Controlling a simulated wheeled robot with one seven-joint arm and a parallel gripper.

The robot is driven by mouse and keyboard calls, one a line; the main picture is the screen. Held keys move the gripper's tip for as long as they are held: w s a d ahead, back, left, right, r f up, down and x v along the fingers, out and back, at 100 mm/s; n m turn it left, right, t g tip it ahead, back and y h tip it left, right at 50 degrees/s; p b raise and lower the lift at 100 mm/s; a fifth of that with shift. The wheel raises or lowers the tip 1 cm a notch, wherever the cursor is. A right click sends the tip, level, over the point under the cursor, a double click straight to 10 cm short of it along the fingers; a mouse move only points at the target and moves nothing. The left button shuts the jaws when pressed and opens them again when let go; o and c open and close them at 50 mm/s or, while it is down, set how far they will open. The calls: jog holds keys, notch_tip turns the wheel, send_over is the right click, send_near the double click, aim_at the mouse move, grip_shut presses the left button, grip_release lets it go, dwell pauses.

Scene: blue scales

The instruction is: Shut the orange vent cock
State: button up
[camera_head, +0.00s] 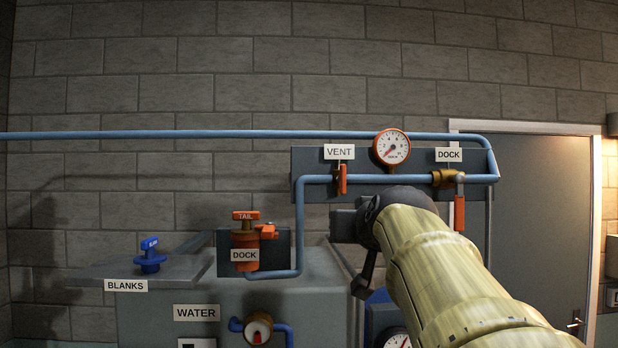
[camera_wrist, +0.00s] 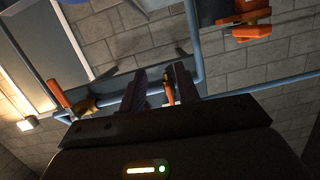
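The orange vent cock (camera_head: 342,180) is a short lever on the blue pipe under the VENT sign (camera_head: 339,152). In the head view its lever stands upright across the level pipe. In the wrist view the orange vent lever (camera_wrist: 169,92) shows between the two dark fingers of my gripper (camera_wrist: 160,80). The fingers are apart, with gaps visible beside the lever; whether either touches it I cannot tell. In the head view my gripper (camera_head: 345,225) is just below the vent cock, its fingers partly hidden by my wrist.
A gauge (camera_head: 391,147) and the dock cock's hanging orange handle (camera_head: 459,212) are right of the vent cock. The orange TAIL coupling (camera_head: 246,235) is left. A blue pipe (camera_head: 200,134) runs above. A blue-handled part (camera_head: 150,254) stands on the BLANKS shelf.

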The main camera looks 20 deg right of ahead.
jog(key=s+a+r+t+h, duration=0.1)
jog(key=s+r, duration=0.3)
jog(key=r, duration=0.7)
jog(key=shift+s+r+t, duration=0.15)
jog(key=shift+r+t, duration=0.1)
jog(key=shift+t, duration=0.45)
jog(key=shift+r+p, duration=0.2)
jog(key=shift+p, duration=0.25)
jog(key=p, duration=0.2)
jog(key=w+p, duration=0.1)
jog(key=p, duration=0.1)
jog(key=shift+w+d+r, duration=0.15)
jog(key=shift+w+r, duration=0.05)
jog(key=shift+r, duration=0.1)
jog(key=p, duration=0.2)
jog(key=w+p, duration=0.1)
jog(key=p, duration=0.1)
jog(key=shift+d+f, duration=0.1)
jog(key=shift+d, duration=0.1)
jog(key=shift+p, duration=0.6)
